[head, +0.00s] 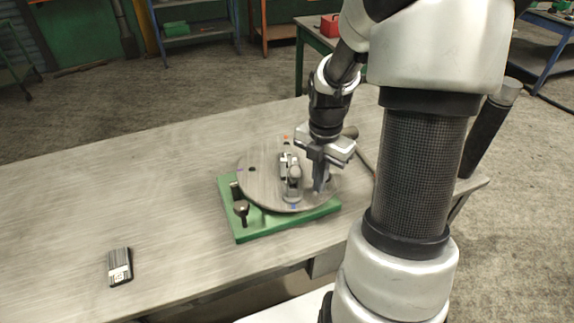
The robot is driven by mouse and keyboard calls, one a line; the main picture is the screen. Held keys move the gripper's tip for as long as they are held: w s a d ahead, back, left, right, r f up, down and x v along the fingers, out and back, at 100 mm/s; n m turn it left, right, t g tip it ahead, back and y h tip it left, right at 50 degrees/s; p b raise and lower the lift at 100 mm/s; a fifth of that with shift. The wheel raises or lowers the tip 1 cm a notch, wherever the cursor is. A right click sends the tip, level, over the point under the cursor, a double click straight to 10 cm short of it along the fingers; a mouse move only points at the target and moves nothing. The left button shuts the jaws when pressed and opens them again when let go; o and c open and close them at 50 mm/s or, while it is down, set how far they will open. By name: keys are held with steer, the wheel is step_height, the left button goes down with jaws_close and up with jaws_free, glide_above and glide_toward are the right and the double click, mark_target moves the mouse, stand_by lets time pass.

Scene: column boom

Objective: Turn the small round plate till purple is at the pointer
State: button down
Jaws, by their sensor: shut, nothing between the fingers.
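The small round plate (262,190) is a grey disc lying on a green base (262,228) on the table. A purple mark (240,170) shows at its left rim, an orange-red mark (285,137) at its far rim and a blue mark (293,207) at its near rim. Metal fittings (291,175) stand on the plate. I cannot clearly make out the pointer. My gripper (319,189) points down over the right part of the plate, shut and empty, its fingertips close to the surface. Whether they touch it is unclear. My gripper hides part of the right rim.
A dark knobbed upright part (241,211) stands on the green base at the plate's near left. A small dark box-like item (119,267) lies at the table's front left. The left of the table (110,195) is otherwise clear.

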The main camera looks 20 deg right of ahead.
steer(key=shift+d, duration=0.1)
steer(key=shift+w+d+p, duration=0.3)
steer(key=shift+d+p, duration=0.05)
steer(key=shift+d, duration=0.55)
steer(key=shift+w+d+p, duration=0.35)
steer(key=shift+d, duration=0.3)
steer(key=shift+s+a, duration=0.1)
steer(key=shift+a, duration=0.15)
steer(key=shift+s+a, duration=0.15)
steer(key=shift+a, duration=0.1)
steer(key=shift+r, duration=0.15)
